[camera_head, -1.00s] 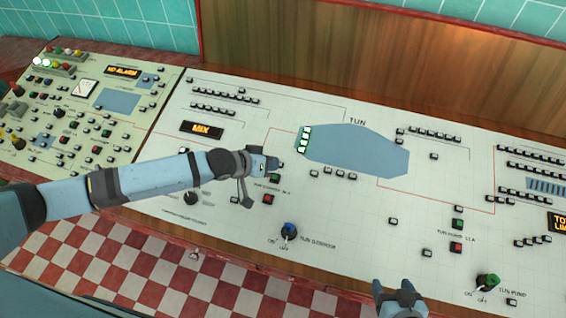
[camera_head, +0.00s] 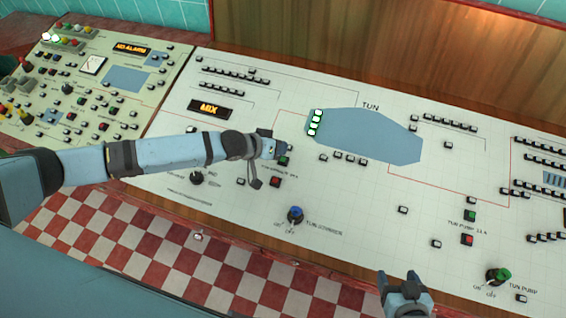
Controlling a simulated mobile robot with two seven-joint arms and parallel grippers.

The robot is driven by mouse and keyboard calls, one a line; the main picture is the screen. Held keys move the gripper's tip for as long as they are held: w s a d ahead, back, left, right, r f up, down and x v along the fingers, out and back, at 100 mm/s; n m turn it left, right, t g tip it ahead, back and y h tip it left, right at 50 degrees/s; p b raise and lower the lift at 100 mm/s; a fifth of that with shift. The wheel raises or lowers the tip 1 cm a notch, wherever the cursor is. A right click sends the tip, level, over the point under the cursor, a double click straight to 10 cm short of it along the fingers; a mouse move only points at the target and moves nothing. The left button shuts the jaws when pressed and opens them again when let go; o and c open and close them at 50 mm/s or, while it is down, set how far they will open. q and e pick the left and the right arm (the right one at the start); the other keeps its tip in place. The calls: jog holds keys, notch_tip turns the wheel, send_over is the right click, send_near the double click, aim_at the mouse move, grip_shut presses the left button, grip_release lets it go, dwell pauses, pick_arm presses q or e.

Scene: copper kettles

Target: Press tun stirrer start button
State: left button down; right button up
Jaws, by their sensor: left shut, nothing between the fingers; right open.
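A small green button (camera_head: 284,160) sits on the white tun panel (camera_head: 340,190), with a red button (camera_head: 275,181) just below it. The label by the green button is partly covered and too small to read surely. A blue knob (camera_head: 295,214) labelled TUN STIRRER stands further down. My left gripper (camera_head: 280,149) is shut and empty, its tip just above the green button in the picture and overlapping its upper edge. I cannot tell whether they touch. My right gripper (camera_head: 398,281) is open and empty at the panel's front edge.
Another green button (camera_head: 470,216) and red button (camera_head: 467,240) sit at the right by a green knob (camera_head: 499,277). An orange MIX display (camera_head: 209,108) and the blue-grey tun diagram (camera_head: 370,137) lie beyond my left arm. A wooden backboard (camera_head: 420,70) rises behind.

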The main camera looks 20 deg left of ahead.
aim_at(281, 160)
pick_arm(q)
jog(key=shift+w+f+b, duration=0.25)
jog(key=shift+f+b, duration=0.2)
jog(key=shift+f, duration=0.8)
pick_arm(e)
notch_tip(281, 160, down, 2)
jog(key=shift+a+f, duration=0.1)
jog(key=shift+f, duration=0.05)
pick_arm(q)
jog(key=shift+w+f, duration=0.1)
jog(key=shift+f, duration=0.35)
pick_arm(e)
jog(key=shift+w+a+f, duration=0.1)
jog(key=shift+w, duration=0.05)
pick_arm(q)
jog(key=shift+b, duration=0.3)
pick_arm(e)
jog(key=shift+a, duration=0.1)
pick_arm(q)
jog(key=shift+f, duration=0.2)
jog(key=shift+w+f, duration=0.1)
jog(key=shift+f, duration=0.2)
pick_arm(e)
jog(key=shift+f, duration=0.1)
